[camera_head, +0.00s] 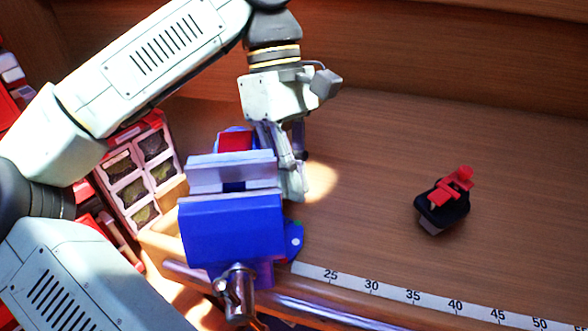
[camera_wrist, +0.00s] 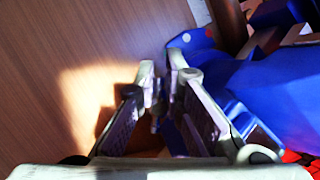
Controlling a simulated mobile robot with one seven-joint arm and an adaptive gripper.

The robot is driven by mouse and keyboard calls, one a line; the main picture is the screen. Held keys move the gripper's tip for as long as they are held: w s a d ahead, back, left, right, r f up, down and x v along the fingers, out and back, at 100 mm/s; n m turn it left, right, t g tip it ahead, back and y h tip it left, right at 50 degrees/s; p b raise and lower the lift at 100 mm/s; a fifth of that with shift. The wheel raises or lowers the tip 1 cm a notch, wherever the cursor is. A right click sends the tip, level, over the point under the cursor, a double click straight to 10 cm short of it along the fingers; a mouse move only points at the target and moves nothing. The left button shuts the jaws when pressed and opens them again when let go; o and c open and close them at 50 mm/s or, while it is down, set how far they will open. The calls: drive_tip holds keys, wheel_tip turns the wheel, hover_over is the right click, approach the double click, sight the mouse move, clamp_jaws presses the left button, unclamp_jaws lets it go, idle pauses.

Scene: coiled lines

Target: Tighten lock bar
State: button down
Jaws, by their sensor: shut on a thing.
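A blue bench vise (camera_head: 232,225) with pale metal jaws stands at the table's front left edge. It fills the right side of the wrist view (camera_wrist: 270,95). My gripper (camera_head: 292,180) points down beside the vise's right side, close to it. In the wrist view my gripper (camera_wrist: 161,72) has its fingers nearly together, shut on a small grey piece (camera_wrist: 157,103), which seems to be the lock bar at the vise's base. The fingers hide most of it, so its angle cannot be told. In the head view the fingers cover it.
A black and red clamp-like object (camera_head: 442,205) lies on the table at right. A measuring strip (camera_head: 395,298) runs along the front edge. A rack of small bins (camera_head: 137,172) stands at left. The table's middle is clear, with a wooden wall (camera_head: 440,55) behind.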

drive_tip(key=m+y, duration=0.2)
drive_tip(key=m, duration=0.2)
drive_tip(key=shift+s+a, duration=0.1)
drive_tip(key=shift+s, duration=0.05)
drive_tip(key=shift+s+a+m+y, duration=0.15)
drive_tip(key=shift+m+y, duration=0.2)
drive_tip(key=shift+m, duration=0.65)
drive_tip(key=shift+a+m+y, duration=0.1)
drive_tip(key=shift+m+y, duration=0.25)
drive_tip(key=shift+m, duration=0.65)
drive_tip(key=c, duration=1.8)
unclamp_jaws()
drive_tip(key=shift+d, duration=0.2)
drive_tip(key=shift+o, duration=1.3)
drive_tip(key=shift+a, duration=0.1)
